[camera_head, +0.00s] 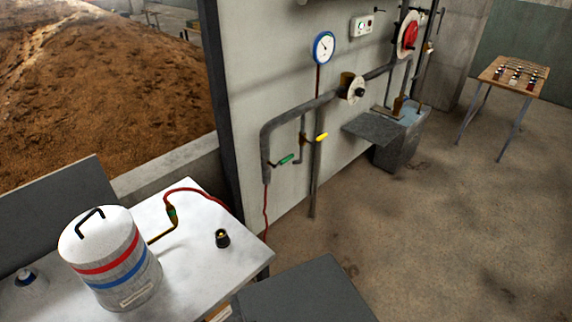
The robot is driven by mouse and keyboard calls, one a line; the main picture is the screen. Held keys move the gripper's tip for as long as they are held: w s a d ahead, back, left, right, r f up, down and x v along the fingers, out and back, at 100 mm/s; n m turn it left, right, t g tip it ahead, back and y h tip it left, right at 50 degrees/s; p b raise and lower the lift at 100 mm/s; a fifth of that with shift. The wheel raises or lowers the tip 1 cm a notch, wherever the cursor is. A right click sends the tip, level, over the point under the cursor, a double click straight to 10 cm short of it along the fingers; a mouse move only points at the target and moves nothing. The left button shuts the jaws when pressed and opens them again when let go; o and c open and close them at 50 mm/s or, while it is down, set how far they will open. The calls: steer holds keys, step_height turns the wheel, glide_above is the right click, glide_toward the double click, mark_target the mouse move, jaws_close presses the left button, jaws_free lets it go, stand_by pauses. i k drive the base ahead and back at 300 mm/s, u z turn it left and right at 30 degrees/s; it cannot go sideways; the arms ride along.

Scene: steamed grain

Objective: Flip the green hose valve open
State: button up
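A small green lever (286,159) sticks out low on the grey wall pipe, just above where a thin red hose hangs down. A second small green part (172,213) stands where the red hose (205,192) meets a brass-coloured tube on the white table. I cannot tell from the frame which of the two is the hose valve, or whether either is open or shut. A yellow lever (321,137) sits on the thinner pipe to the right of the green lever. My gripper is not in view.
A white canister (108,262) with red and blue bands stands on the white table (190,255), near a small black knob (222,239). A gauge (323,47) and red wheel (411,35) are on the wall. Open floor (440,230) lies to the right.

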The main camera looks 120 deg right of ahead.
mark_target(285, 160)
steer(key=z, duration=0.15)
steer(key=k, duration=2.1)
steer(key=z, duration=2.7)
steer(key=i, duration=1.05)
steer(key=z, duration=0.5)
steer(key=k, duration=0.35)
steer(key=u, duration=0.15)
